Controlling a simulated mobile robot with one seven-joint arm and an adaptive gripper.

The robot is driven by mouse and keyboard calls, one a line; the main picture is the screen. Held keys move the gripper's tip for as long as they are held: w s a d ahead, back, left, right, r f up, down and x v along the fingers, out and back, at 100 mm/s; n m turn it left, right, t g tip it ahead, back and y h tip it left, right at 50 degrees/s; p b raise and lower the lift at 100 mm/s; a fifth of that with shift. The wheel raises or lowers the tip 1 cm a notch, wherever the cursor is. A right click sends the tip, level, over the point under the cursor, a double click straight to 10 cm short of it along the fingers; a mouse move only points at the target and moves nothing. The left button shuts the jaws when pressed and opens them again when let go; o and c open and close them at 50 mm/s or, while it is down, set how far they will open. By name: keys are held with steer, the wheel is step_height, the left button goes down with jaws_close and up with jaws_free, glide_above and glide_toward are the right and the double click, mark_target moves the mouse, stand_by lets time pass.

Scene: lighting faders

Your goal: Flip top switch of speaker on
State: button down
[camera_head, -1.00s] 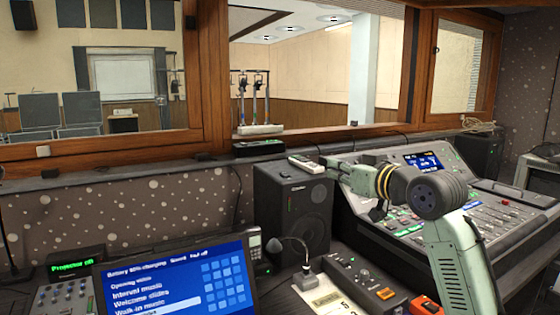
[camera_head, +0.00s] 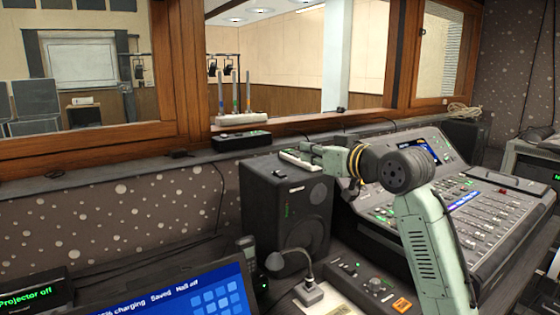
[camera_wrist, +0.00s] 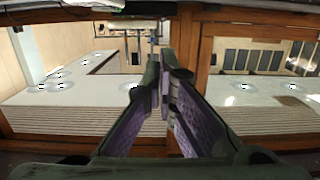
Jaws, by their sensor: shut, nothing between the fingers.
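The speaker (camera_head: 262,212) is a dark box standing on the desk below the window, with a round cone and a small green mark on its front. A small pale strip with dark marks (camera_head: 294,158) lies on its top; I cannot tell whether this holds the switch. No switch position can be made out. My gripper (camera_head: 306,149) is above the speaker's top, close to the strip; contact cannot be judged. In the wrist view my gripper (camera_wrist: 162,88) has its fingers meeting at the tips, with nothing between them. The speaker is not seen there.
The mixing console (camera_head: 470,205) fills the right. A gooseneck microphone (camera_head: 308,292) and a small control box (camera_head: 375,282) stand in front of the speaker. A laptop screen (camera_head: 190,298) is at lower left. A black box (camera_head: 241,140) lies on the window ledge.

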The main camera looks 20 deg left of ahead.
stand_by(0.3)
steer(key=p, duration=0.4)
glide_above(284, 174)
steer(key=d, duration=0.1)
steer(key=shift+s+d+f, duration=0.1)
steer(key=shift+s+f, duration=0.25)
steer(key=shift+s, duration=0.05)
steer(key=shift+w+a+f, duration=0.25)
steer(key=shift+w+a, duration=0.2)
steer(key=shift+a, duration=0.05)
step_height(284, 174, down, 3)
steer(key=shift+r+p, duration=0.15)
steer(key=shift+p, duration=0.2)
steer(key=shift+f, duration=0.65)
steer(key=shift+s, duration=0.1)
